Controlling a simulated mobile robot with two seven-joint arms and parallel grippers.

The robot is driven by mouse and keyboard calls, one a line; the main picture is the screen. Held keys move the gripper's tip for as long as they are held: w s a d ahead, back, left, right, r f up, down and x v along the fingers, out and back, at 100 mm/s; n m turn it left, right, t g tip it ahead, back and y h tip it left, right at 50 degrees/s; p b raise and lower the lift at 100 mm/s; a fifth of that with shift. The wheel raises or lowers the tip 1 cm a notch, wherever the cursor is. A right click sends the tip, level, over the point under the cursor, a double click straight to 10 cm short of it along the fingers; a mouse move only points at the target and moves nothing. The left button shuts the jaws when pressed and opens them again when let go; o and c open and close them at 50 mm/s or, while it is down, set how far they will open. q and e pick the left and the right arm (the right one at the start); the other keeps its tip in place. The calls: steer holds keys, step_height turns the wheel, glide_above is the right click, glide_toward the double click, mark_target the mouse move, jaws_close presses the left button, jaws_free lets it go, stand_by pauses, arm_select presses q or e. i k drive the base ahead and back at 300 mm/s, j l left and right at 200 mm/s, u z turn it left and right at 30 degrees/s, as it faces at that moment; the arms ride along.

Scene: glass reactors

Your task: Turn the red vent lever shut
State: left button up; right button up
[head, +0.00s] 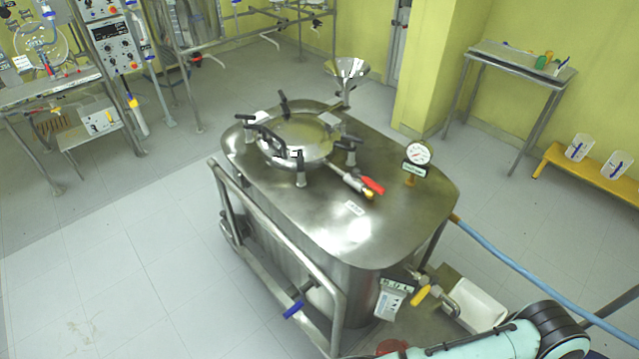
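The red vent lever (372,185) sits on a small valve with a brass-coloured end, on top of the steel vessel (350,237). A short metal pipe (342,175) runs from the valve toward the round clamped lid (297,138). The lever points roughly along the same line as this pipe, toward the lower right. A part of my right arm shows at the bottom right, but its gripper is out of the picture. My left gripper is not in view. Nothing touches the lever.
A pressure gauge (418,154) stands right of the lever, and a steel funnel (347,70) stands behind the lid. A blue hose (520,266) leaves the vessel's right side. A blue-handled valve (294,309) and a yellow handle (420,295) are low in front. The vessel top's front is clear.

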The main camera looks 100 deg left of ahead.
mark_target(357, 173)
steer(key=u, duration=1.55)
